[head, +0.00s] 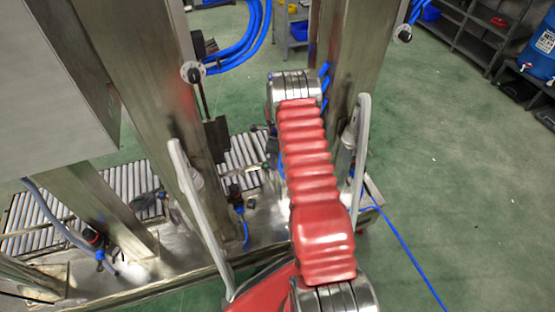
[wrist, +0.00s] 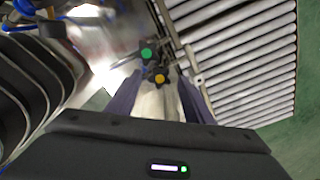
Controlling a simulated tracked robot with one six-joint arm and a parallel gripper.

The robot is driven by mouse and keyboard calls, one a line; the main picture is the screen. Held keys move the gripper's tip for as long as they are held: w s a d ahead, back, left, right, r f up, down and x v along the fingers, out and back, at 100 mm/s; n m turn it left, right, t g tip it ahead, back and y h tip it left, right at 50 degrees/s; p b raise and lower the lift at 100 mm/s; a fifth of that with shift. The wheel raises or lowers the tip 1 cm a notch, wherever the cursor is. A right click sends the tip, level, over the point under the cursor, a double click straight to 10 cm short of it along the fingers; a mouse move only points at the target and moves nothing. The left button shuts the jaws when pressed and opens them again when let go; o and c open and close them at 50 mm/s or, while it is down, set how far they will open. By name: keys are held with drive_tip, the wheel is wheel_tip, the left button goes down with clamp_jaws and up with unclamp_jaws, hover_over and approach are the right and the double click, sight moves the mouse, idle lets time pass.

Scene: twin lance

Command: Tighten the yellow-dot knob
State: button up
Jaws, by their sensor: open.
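The yellow-dot knob (wrist: 160,78), a black lobed knob with a yellow centre, shows in the middle of the wrist view. The green-dot knob (wrist: 147,53), similar but with a green centre, is just above and left of it. My gripper (wrist: 160,86) is open, with one dark finger on each side below the yellow-dot knob. The knob appears between or just beyond the fingertips; I cannot tell whether they touch it. In the head view my red-sleeved arm hides most of the gripper and the yellow-dot knob.
A roller conveyor (wrist: 235,50) lies right of the knobs, with a metal frame rail along its edge. In the head view, steel posts (head: 345,75) and pale curved handles (head: 190,200) flank my arm. A blue hose (head: 410,255) runs over open green floor at right.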

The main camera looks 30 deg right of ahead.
wheel_tip(320, 180, up, 13)
drive_tip(key=shift+r, duration=0.2)
idle(0.4)
drive_tip(key=shift+n, duration=0.3)
drive_tip(key=s+a+r+n+g, duration=0.1)
drive_tip(key=s+a+n, duration=0.3)
drive_tip(key=s+n, duration=0.4)
drive_tip(key=s+a+r+n+t, duration=0.2)
drive_tip(key=s+a+r+n, duration=0.4)
drive_tip(key=r, duration=0.5)
drive_tip(key=s+a+r+n+t, duration=0.2)
drive_tip(key=s+a+r+n, duration=0.4)
drive_tip(key=s+a+r, duration=0.3)
drive_tip(key=s+a+r+n+t, duration=0.2)
drive_tip(key=s+a+r+n, duration=0.5)
drive_tip(key=a+r, duration=0.3)
drive_tip(key=shift+s+r+t, duration=0.3)
drive_tip(key=shift+s+r, duration=0.3)
drive_tip(key=shift+r, duration=1.45)
